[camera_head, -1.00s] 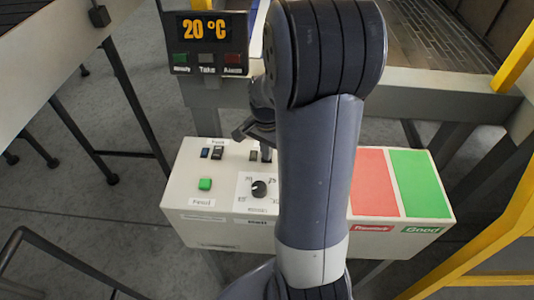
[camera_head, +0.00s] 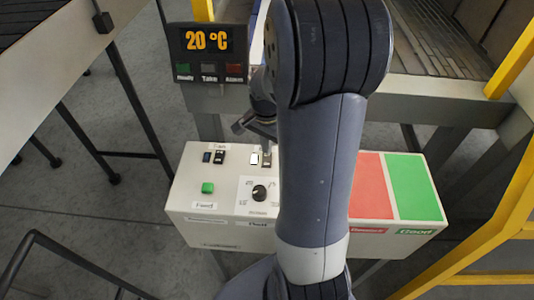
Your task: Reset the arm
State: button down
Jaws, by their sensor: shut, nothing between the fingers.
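My arm (camera_head: 318,170) rises through the middle of the view and hides much of what lies behind it. My gripper (camera_head: 265,157) shows only in part at the arm's left edge, over the back of the white control box (camera_head: 210,232). It is shut and holds nothing that I can see. Its tips are close to a small pale switch (camera_head: 254,157) on the box; I cannot tell whether they touch it.
The box carries a green button (camera_head: 208,188), a black knob (camera_head: 259,193), dark switches (camera_head: 212,157), a red area (camera_head: 371,187) and a green area (camera_head: 415,187). A display (camera_head: 208,52) reads 20 °C. Yellow rails (camera_head: 490,232) stand at right.

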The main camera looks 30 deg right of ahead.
aim_at(267, 163)
jog(key=shift+r+p, duration=0.5)
jog(key=shift+r, duration=0.45)
jog(key=shift+f, duration=0.15)
notch_tip(267, 163, down, 7)
jog(key=b, duration=0.5)
jog(key=shift+b, duration=0.35)
jog(key=shift+r, duration=0.25)
jog(key=shift+r, duration=0.1)
